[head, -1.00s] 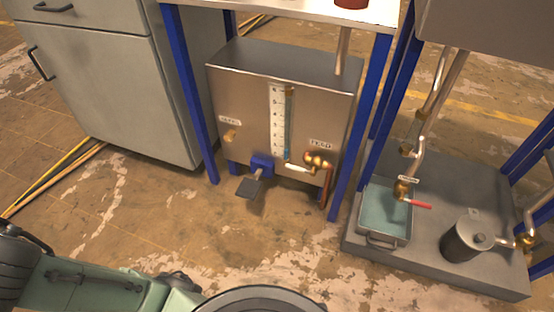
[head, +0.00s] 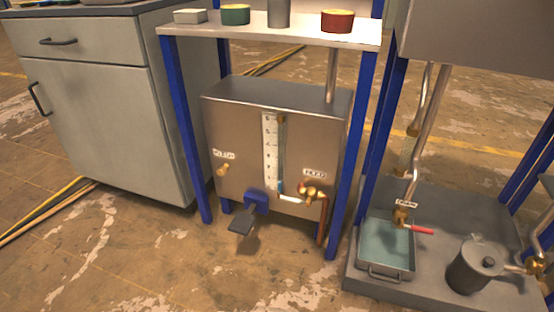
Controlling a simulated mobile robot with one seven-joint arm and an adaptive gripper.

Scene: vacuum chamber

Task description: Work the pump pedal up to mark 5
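The pump pedal (head: 241,224) is a dark grey plate on a short arm. It sticks out and slopes down from a blue bracket (head: 257,201) low on the front of a grey metal tank (head: 230,125). A white marked scale (head: 269,150) stands upright on the tank front, its figures too small to read surely. Beside it is a sight tube (head: 281,150); blue shows only near its bottom, and the upper part looks pale. My gripper is not in view, and nothing touches the pedal.
A brass valve with a white lever (head: 290,198) sits right of the pedal; a brass knob (head: 222,170) sits left. Blue frame legs (head: 340,180) flank the tank. A grey cabinet (head: 110,120) stands left, a basin (head: 387,245) right. Floor before the pedal is clear.

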